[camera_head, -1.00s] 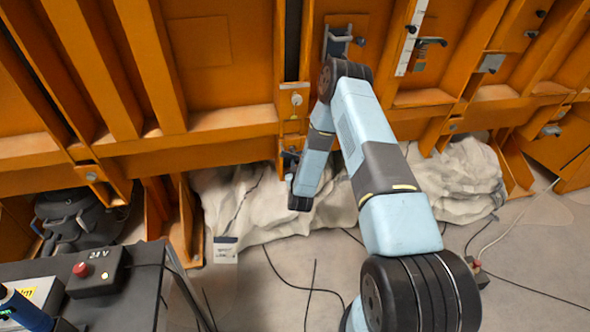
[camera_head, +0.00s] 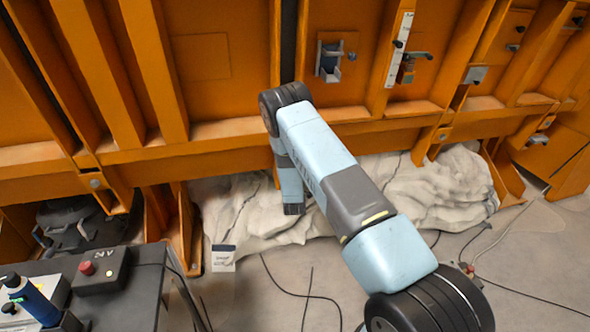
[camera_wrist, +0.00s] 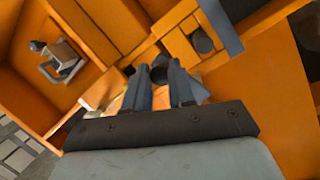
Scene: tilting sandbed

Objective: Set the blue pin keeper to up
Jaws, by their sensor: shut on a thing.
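In the wrist view my gripper (camera_wrist: 160,82) has its two fingers on either side of a dark rounded knob-like end (camera_wrist: 158,73). It is shut on this piece, which sits against the orange frame; I take it for the pin keeper, though its blue colour is not clear. A blue-grey piece (camera_wrist: 203,92) shows beside the right finger. In the head view my forearm and wrist hide the fingers and the held piece, low at the orange wall. Whether the keeper is up or down cannot be seen.
The orange wall (camera_head: 225,95) carries a grey bracket with a dark blue insert (camera_head: 329,62) and a latch (camera_head: 408,66). A pale rocky mass (camera_head: 425,190) lies under it. Cables (camera_head: 300,295) cross the floor. A bench with a control box (camera_head: 100,270) stands lower left.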

